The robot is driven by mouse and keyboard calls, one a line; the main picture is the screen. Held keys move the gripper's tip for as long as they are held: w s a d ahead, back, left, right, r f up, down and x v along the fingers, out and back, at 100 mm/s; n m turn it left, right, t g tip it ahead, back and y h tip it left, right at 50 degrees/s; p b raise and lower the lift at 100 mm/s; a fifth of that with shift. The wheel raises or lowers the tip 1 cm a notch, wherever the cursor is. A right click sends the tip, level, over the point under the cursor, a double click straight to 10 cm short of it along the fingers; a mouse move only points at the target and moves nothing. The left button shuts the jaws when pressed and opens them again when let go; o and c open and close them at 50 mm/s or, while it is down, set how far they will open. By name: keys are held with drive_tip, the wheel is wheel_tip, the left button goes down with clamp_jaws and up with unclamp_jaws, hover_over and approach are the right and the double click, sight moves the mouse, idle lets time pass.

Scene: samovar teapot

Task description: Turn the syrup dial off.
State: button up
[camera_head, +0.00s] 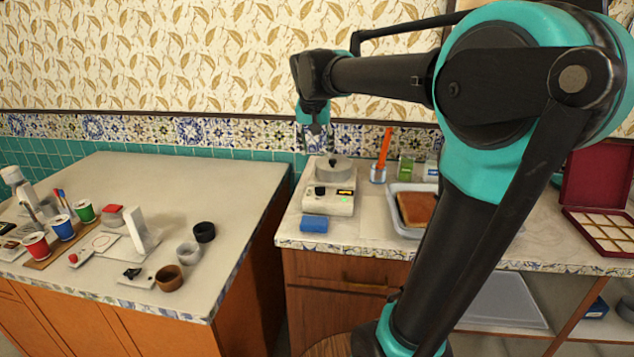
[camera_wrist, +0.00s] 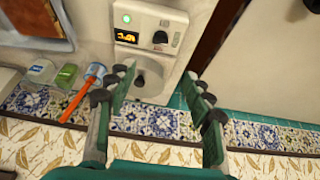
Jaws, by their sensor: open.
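The syrup dial (camera_head: 320,191) is a small black knob on the front of a white warmer (camera_head: 315,206). In the wrist view the dial (camera_wrist: 160,37) sits on the panel beside a lit amber display (camera_wrist: 127,37) and a green light (camera_wrist: 127,19). The dial's exact angle is too small to read. A grey round pot (camera_head: 341,174) with a black lid knob is on top of the warmer. My gripper (camera_wrist: 157,76) is open and empty, with its fingers spread above the pot area and apart from the dial. In the head view my gripper (camera_head: 316,128) hangs above and behind the warmer.
A blue sponge (camera_head: 314,224) lies in front of the warmer. An orange-handled tool in a cup (camera_head: 378,174) and a tray with a brown cake (camera_head: 417,208) stand to its right. A gap separates this counter from the left table (camera_head: 150,190), which holds cups and bowls.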

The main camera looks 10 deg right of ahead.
sight(320, 187)
drive_tip(key=x, duration=1.7)
drive_tip(key=shift+f, duration=0.1)
drive_tip(key=c, duration=1.2)
